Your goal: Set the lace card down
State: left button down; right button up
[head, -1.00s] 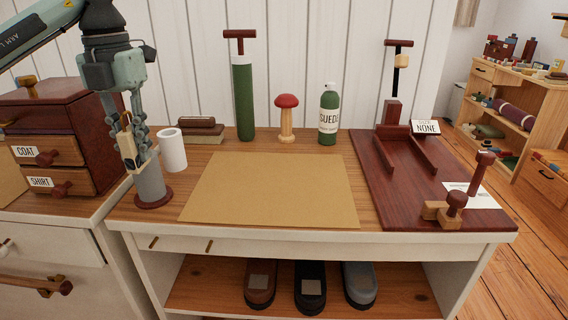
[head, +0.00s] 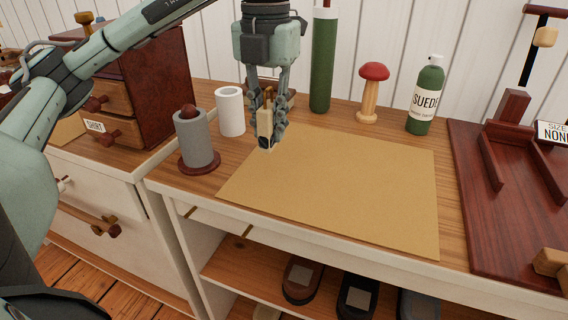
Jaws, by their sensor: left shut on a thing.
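My left gripper (head: 270,118) is upright over the far left part of the tan mat (head: 345,195). It is shut on the lace card (head: 265,126), a small pale, cream-coloured piece held upright between the fingers, which partly hide it. The card's lower end is at the mat's surface or just above it; I cannot tell if it touches. My right gripper is not in view.
Left of the mat stand a grey cylinder on a dark red base (head: 196,142) and a white cup (head: 230,111). Behind are a green pump (head: 323,65), a red-topped mushroom (head: 370,92) and a SUEDE spray can (head: 425,98). A dark red board (head: 490,220) lies right. The mat is otherwise clear.

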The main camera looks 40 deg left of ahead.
pick_arm(q)
jog(key=shift+s+d+f, duration=0.2)
jog(key=shift+d+f, duration=0.2)
jog(key=shift+d, duration=0.25)
jog(key=shift+s+d+f, duration=0.15)
jog(key=shift+d+f, duration=0.25)
jog(key=shift+d, duration=0.2)
jog(key=shift+f, duration=1.95)
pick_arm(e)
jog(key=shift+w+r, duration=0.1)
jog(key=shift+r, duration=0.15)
pick_arm(q)
jog(key=shift+f, duration=0.1)
jog(key=c, duration=1.4)
grip_release()
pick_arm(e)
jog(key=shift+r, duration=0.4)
